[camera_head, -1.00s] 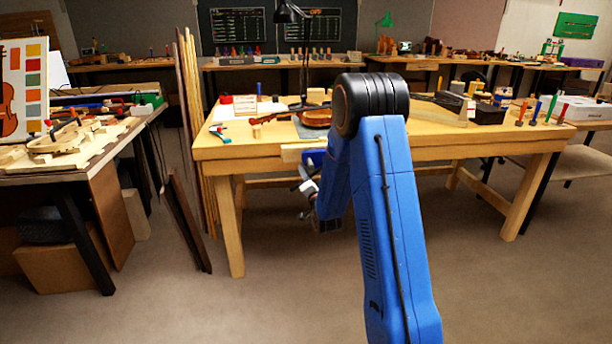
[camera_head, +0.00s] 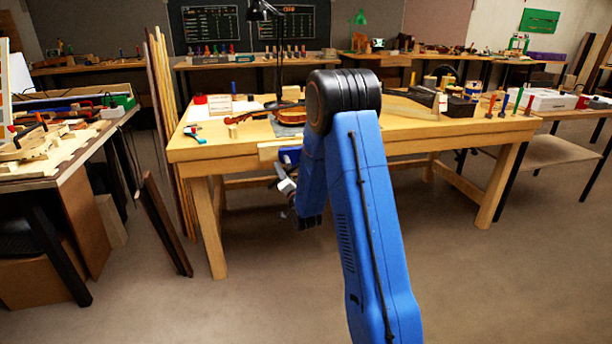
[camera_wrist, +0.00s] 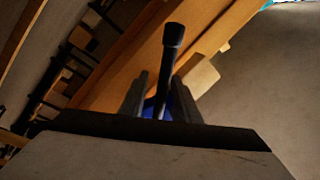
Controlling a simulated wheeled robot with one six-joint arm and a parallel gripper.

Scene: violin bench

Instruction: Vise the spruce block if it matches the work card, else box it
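A small pale wooden block (camera_head: 233,131) stands near the front left of the bench, beside the violin's neck; I cannot tell whether it is the spruce block. A blue vise (camera_head: 290,156) with a wooden jaw (camera_head: 270,150) is on the bench's front edge, partly behind my arm. My gripper (camera_head: 287,188) hangs in front of and below it. In the wrist view my gripper (camera_wrist: 161,92) has its dark fingers apart, with no block between them. A black knobbed rod (camera_wrist: 171,40) and some blue show beyond. I cannot identify the work card or read any card.
The bench (camera_head: 210,153) carries a violin (camera_head: 289,118), a black box (camera_head: 461,106) and coloured-handled tools at right. A white box (camera_head: 545,99) stands on the right-hand table. A cluttered table (camera_head: 60,160) and leaning boards (camera_head: 165,225) are at left. The floor in front is clear.

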